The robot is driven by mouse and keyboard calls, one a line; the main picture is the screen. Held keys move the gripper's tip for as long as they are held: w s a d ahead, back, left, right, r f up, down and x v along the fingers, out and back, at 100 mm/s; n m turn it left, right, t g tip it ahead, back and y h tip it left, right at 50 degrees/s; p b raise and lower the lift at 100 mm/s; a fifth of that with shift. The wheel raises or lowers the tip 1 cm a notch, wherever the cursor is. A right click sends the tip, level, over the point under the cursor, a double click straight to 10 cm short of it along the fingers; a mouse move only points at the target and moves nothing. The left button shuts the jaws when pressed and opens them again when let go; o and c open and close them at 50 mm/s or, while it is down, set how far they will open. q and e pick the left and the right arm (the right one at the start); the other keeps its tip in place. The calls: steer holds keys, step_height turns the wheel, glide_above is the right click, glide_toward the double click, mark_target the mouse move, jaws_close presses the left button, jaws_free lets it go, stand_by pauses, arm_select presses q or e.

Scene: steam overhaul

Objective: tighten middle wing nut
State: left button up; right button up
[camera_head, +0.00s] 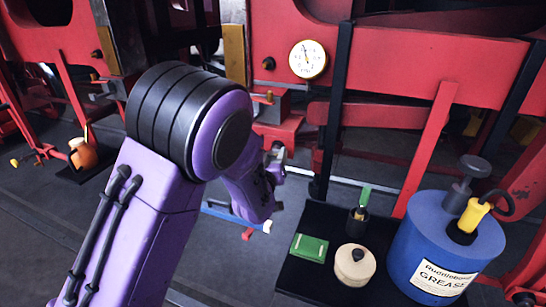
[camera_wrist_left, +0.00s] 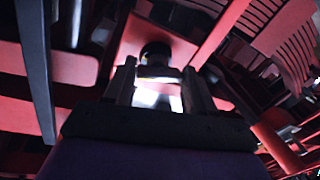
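My left arm reaches in from the left in the head view and bends down at its elbow. My left gripper (camera_head: 276,158) shows only in part there, beside a red bracket, with most of it hidden by the arm. In the left wrist view, the two fingers of my left gripper (camera_wrist_left: 158,88) stand apart on either side of a dark round piece with a pale metallic band (camera_wrist_left: 158,72). This may be the wing nut; it is blurred. I cannot tell whether the fingers touch it. My right gripper is not in view.
A dark mat (camera_head: 304,273) on the floor holds a blue grease drum (camera_head: 408,250), a cream round tin (camera_head: 355,265), a green box (camera_head: 309,248) and a cup (camera_head: 357,222). Red frames with a white gauge (camera_head: 308,59) stand behind. An orange pot (camera_head: 83,153) stands far left.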

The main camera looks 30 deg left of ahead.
arm_select(q)
steer(key=m+b, duration=0.1)
steer(key=m, duration=0.2)
steer(key=shift+t+b, duration=0.3)
steer(key=shift+b, duration=0.05)
steer(key=o, duration=1)
steer(key=shift+o, duration=0.2)
steer(key=b+v, duration=0.2)
steer(key=v, duration=0.5)
steer(key=shift+s, duration=0.2)
